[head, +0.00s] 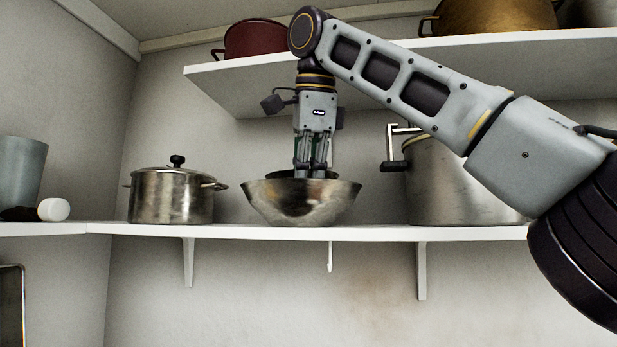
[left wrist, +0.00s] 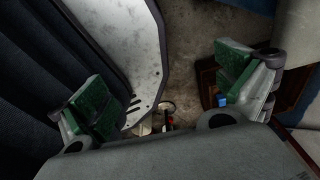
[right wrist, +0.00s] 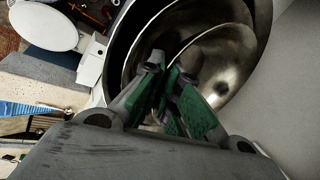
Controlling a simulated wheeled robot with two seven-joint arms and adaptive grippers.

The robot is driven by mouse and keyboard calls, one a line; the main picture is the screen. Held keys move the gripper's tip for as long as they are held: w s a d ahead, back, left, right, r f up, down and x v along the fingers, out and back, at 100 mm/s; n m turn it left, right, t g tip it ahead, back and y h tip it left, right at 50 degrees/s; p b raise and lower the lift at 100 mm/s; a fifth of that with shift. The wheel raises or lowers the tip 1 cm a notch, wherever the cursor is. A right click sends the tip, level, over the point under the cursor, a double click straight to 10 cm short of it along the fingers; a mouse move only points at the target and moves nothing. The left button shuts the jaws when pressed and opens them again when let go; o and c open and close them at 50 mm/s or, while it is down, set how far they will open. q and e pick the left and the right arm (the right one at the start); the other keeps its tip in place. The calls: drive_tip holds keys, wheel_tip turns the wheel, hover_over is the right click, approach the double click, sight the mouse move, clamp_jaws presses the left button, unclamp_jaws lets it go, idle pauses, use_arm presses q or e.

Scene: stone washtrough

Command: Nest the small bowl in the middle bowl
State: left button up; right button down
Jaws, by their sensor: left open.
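A wide steel bowl, the middle bowl (head: 302,204), stands upright on the shelf in the head view. The dark rim of the small bowl (head: 321,174) shows just above its mouth. In the right wrist view the small bowl (right wrist: 225,68) lies inside the curve of the wider bowl; whether it rests on the bottom is hidden. My right gripper (head: 309,172) points straight down into the bowls. Its green-padded fingers (right wrist: 165,92) are close together on the small bowl's near rim. My left gripper (left wrist: 165,85) is open and empty, away from the shelf.
On the white shelf (head: 110,228), a lidded pot (head: 172,197) stands left of the bowls and a large pot (head: 435,180) stands right.

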drive_tip(key=shift+f+b, duration=0.8)
drive_tip(key=shift+f, duration=0.2)
idle(0.4)
idle(0.4)
drive_tip(key=c, duration=1.6)
unclamp_jaws()
drive_tip(key=o, duration=0.5)
drive_tip(key=shift+r, duration=0.1)
drive_tip(key=shift+r+p, duration=1.4)
drive_tip(key=shift+p, duration=0.45)
